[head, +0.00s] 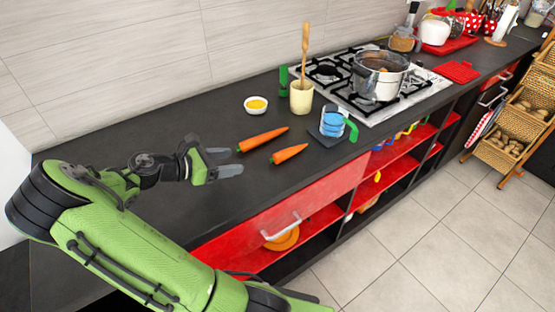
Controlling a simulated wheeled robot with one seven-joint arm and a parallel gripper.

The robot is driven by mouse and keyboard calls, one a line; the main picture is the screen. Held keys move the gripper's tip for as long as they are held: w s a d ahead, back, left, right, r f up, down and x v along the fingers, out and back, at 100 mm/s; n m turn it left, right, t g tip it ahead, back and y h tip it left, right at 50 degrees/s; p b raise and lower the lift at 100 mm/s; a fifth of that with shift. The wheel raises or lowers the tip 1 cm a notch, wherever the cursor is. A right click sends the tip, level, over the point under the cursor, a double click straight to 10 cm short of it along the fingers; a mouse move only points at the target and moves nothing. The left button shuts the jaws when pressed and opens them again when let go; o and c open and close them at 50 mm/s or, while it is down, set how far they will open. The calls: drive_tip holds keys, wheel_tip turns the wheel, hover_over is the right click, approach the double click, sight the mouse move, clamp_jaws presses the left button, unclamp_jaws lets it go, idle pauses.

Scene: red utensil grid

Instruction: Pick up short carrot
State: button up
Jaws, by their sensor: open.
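Two orange carrots lie on the dark countertop (120,140) in the head view. The short carrot (289,153) is the one nearer the counter's front edge. The longer carrot (263,139) lies behind it and to its left, roughly parallel and apart from it. My gripper (232,162) is open and empty, with its grey fingers pointing right. It is to the left of both carrots, close to the longer one's left end. Its exact height above the counter cannot be told.
A small white bowl with yellow contents (256,106) and a cream utensil crock (301,98) stand behind the carrots. A blue-banded cup (332,123) stands to their right. A pot (379,82) sits on the stove. The counter's left side is largely clear.

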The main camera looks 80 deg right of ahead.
sight(275, 156)
drive_tip(key=b+x, duration=0.2)
drive_tip(key=x, duration=0.6)
drive_tip(key=b+x, duration=0.3)
drive_tip(key=x, duration=0.5)
drive_tip(key=shift+s+a, duration=0.1)
drive_tip(key=shift+s, duration=0.25)
drive_tip(key=shift+a+r, duration=0.1)
drive_tip(key=shift+r, duration=0.05)
drive_tip(key=shift+c, duration=0.2)
drive_tip(key=c, duration=1)
drive_tip(key=shift+r, duration=0.15)
wheel_tip(275, 156, up, 10)
drive_tip(key=p, duration=0.4)
